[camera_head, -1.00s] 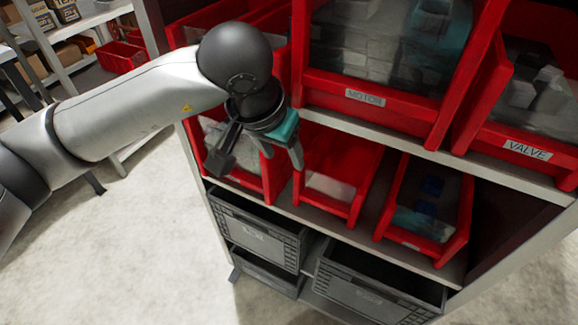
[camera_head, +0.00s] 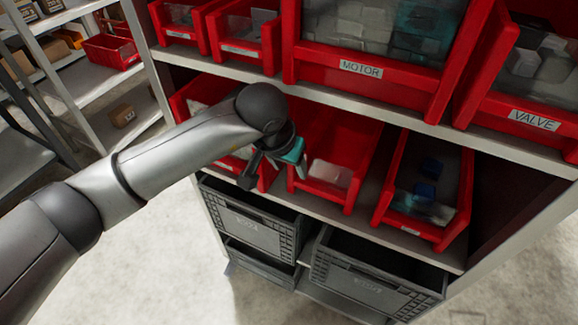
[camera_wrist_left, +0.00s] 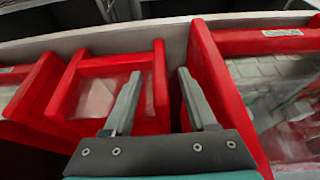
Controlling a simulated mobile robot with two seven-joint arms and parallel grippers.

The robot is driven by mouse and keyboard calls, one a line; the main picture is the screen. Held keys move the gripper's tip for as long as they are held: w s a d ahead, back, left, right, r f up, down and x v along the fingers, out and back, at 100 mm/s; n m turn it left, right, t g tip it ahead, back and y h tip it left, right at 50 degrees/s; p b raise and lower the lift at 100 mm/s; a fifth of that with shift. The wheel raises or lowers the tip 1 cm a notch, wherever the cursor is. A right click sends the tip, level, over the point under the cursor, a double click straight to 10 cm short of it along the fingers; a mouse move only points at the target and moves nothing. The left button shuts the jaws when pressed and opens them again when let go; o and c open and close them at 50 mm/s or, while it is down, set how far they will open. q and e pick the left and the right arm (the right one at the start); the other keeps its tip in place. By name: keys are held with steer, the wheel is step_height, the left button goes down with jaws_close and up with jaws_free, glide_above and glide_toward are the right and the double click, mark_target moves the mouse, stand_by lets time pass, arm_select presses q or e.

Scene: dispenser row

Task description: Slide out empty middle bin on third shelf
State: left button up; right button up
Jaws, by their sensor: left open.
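The middle red bin (camera_head: 340,150) stands on the shelf below the large labelled bins, between two other red bins. It looks empty, with a pale patch low at its front. My left gripper (camera_head: 273,176) is open and empty at the left front of this bin, near the gap to the left bin (camera_head: 189,100). In the left wrist view the fingers (camera_wrist_left: 159,74) point at the middle bin's side wall (camera_wrist_left: 160,85), which appears between them. I cannot tell whether they touch it. My right gripper is not in view.
The right bin (camera_head: 437,232) holds blue items. Above is a shelf with a MOTOR bin (camera_head: 420,92) and a VALVE bin (camera_head: 530,135). Below are grey crates (camera_head: 375,290). The floor (camera_head: 160,270) in front is clear. Another rack (camera_head: 90,62) stands at the back left.

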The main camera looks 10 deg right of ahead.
arm_select(q)
steer(key=shift+c, duration=0.2)
jaws_close()
stand_by(0.3)
stand_by(1.0)
